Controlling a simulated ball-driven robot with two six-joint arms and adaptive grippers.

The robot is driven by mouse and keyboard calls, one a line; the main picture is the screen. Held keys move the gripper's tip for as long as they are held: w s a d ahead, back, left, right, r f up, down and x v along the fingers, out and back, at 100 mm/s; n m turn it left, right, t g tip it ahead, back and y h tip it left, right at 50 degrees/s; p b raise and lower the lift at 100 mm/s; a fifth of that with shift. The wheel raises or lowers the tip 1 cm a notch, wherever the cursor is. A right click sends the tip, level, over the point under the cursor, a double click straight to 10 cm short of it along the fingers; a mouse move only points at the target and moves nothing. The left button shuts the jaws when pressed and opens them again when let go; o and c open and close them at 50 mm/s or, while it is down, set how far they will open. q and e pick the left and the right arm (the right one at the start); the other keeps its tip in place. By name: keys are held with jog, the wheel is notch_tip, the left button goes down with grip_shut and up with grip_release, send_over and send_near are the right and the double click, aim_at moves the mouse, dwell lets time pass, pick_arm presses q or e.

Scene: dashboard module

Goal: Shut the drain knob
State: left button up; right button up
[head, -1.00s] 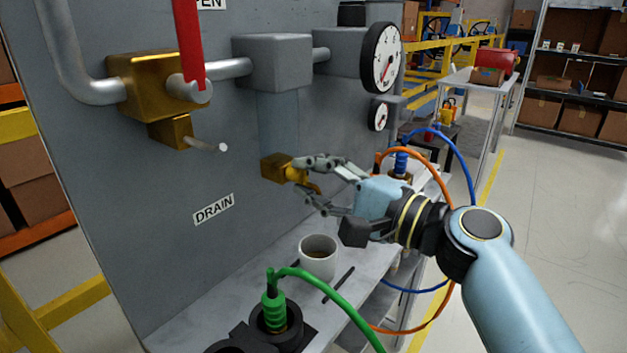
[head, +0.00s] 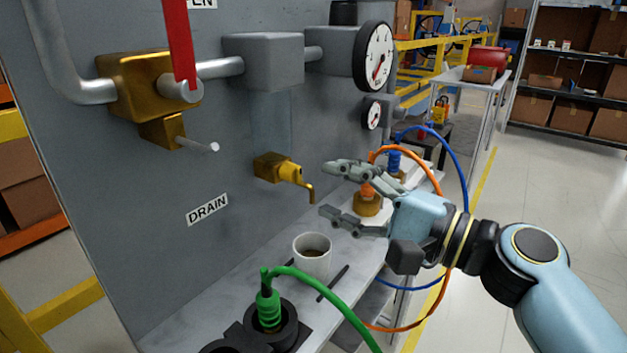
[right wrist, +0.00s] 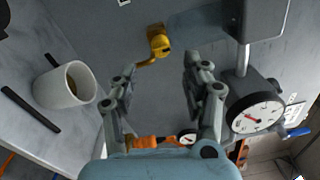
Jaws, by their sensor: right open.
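The drain knob (head: 290,172) is a small yellow-brass fitting with a bent spout, standing out from the grey panel above the cup and right of the DRAIN label (head: 207,210). It also shows in the right wrist view (right wrist: 159,45), beyond the fingertips and between them. My right gripper (head: 328,190) is open and empty, a little to the right of the knob and apart from it. The right wrist view shows its two fingers (right wrist: 160,78) spread. My left gripper is not in view.
A white cup (head: 313,256) with dark liquid stands on the shelf below the knob. A green hose plug (head: 268,305) and orange and blue hoses are nearby. A brass valve with a red lever (head: 180,45), a horizontal pipe and gauges (head: 375,57) are on the panel above.

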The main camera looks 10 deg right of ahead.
jog(key=v, duration=0.6)
jog(key=shift+s+d, duration=0.1)
